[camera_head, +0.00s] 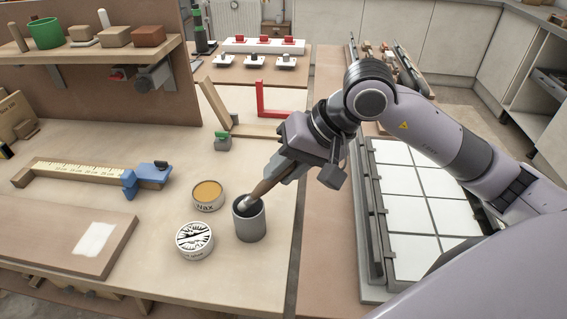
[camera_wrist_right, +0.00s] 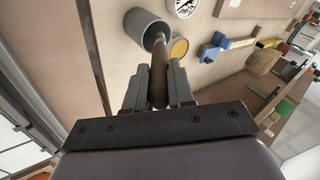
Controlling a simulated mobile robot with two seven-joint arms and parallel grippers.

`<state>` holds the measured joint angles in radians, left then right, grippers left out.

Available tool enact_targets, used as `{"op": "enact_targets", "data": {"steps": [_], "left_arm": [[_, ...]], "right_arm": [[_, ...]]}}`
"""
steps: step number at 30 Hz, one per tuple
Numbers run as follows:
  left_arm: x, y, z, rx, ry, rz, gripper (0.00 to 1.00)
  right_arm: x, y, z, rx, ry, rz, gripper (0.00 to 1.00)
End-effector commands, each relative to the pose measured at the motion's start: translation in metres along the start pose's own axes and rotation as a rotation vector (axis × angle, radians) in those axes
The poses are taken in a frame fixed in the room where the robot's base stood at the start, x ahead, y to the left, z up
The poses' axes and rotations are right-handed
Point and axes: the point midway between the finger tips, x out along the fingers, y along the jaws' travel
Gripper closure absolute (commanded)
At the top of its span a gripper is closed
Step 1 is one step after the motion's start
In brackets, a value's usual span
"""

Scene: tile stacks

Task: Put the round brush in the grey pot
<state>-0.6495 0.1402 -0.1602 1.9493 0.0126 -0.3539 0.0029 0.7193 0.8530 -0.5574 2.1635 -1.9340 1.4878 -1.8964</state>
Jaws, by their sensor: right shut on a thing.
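The round brush (camera_head: 266,185) has a brown wooden handle and is tilted. My right gripper (camera_head: 287,169) is shut on its handle. The grey pot (camera_head: 249,222) stands upright on the workbench, and the brush's head end is at the pot's mouth, seemingly just inside the rim. In the right wrist view the brush (camera_wrist_right: 158,90) runs from between the fingers of my right gripper (camera_wrist_right: 158,88) toward the grey pot (camera_wrist_right: 146,30). How deep the tip sits is hard to tell. My left gripper is not in view.
An open wax tin (camera_head: 207,195) and a black-and-white round tin (camera_head: 195,239) stand left of the pot. A blue clamp-like tool (camera_head: 150,176), a board (camera_head: 65,235) and a green-topped block (camera_head: 222,141) lie further left and back. White tiles (camera_head: 405,215) lie right.

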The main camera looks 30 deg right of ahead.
Motion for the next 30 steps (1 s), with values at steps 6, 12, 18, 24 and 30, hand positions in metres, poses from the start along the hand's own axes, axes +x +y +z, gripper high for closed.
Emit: {"op": "enact_targets", "data": {"steps": [6, 12, 18, 24, 30], "left_arm": [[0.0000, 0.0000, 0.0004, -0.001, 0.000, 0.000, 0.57], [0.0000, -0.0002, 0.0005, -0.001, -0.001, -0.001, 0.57], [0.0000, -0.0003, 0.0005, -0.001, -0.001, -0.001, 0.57], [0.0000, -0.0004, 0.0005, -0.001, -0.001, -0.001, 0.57], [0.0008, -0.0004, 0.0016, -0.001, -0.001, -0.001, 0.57]], "right_arm": [[0.0004, 0.0001, 0.0000, 0.000, 0.001, -0.001, 1.00], [0.0004, 0.0001, 0.0000, 0.000, 0.000, -0.001, 0.47], [0.0004, 0.0000, 0.0000, 0.000, 0.000, -0.001, 0.47], [0.0003, 0.0000, 0.0000, 0.000, 0.000, -0.001, 0.47], [0.0002, 0.0016, 0.0003, 0.001, 0.001, 0.000, 0.47]]}}
